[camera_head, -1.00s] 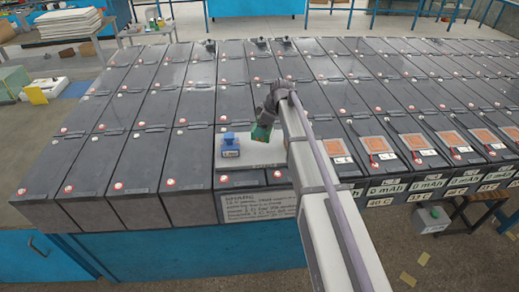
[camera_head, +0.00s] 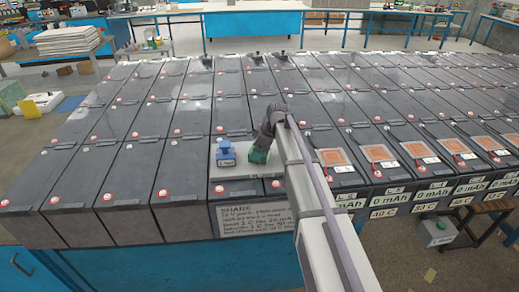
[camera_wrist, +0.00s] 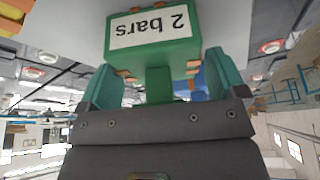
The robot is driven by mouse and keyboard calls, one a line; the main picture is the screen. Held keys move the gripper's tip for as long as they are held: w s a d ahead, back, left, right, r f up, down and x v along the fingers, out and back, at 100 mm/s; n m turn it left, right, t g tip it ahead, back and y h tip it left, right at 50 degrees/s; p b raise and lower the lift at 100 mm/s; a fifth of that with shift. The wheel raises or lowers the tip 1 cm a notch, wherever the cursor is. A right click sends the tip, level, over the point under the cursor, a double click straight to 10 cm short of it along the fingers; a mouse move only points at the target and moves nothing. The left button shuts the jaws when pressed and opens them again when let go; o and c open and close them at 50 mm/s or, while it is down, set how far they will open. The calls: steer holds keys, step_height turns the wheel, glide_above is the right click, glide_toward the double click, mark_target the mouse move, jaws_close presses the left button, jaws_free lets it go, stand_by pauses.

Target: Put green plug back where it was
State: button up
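The green plug (camera_wrist: 158,28), with a white "2 bars" label, is directly in front of my gripper in the wrist view. My gripper (camera_wrist: 162,82) is open. Its two teal fingers stand on either side of the plug's narrow green stem, with gaps between them and the stem. In the head view my gripper (camera_head: 260,156) is low over the right part of a white board (camera_head: 240,170), and green shows at its tip. I cannot tell there which green is plug and which is finger, or whether the plug touches the board.
A blue plug (camera_head: 227,153) with a white label stands on the board, left of my gripper. Rows of dark batteries (camera_head: 120,175) surround the board. A printed sign (camera_head: 255,219) hangs in front. Orange-topped batteries (camera_head: 378,155) stand to the right.

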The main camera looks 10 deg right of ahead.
steer(key=shift+o, duration=0.8)
steer(key=shift+r, duration=0.1)
steer(key=shift+r+p, duration=0.35)
steer(key=shift+p, duration=0.1)
steer(key=p+v, duration=1.1)
steer(key=v, duration=0.1)
steer(key=s+a+f+m+g+h, duration=0.15)
steer(key=s+m, duration=0.45)
steer(key=s, duration=0.9)
steer(key=s+a+m+g+h, duration=0.1)
steer(key=s+a+m+h, duration=0.35)
steer(key=s, duration=0.95)
step_height(320, 180, down, 9)
steer(key=d+m+y+b, duration=0.2)
steer(key=b, duration=0.7)
steer(key=shift+f, duration=0.2)
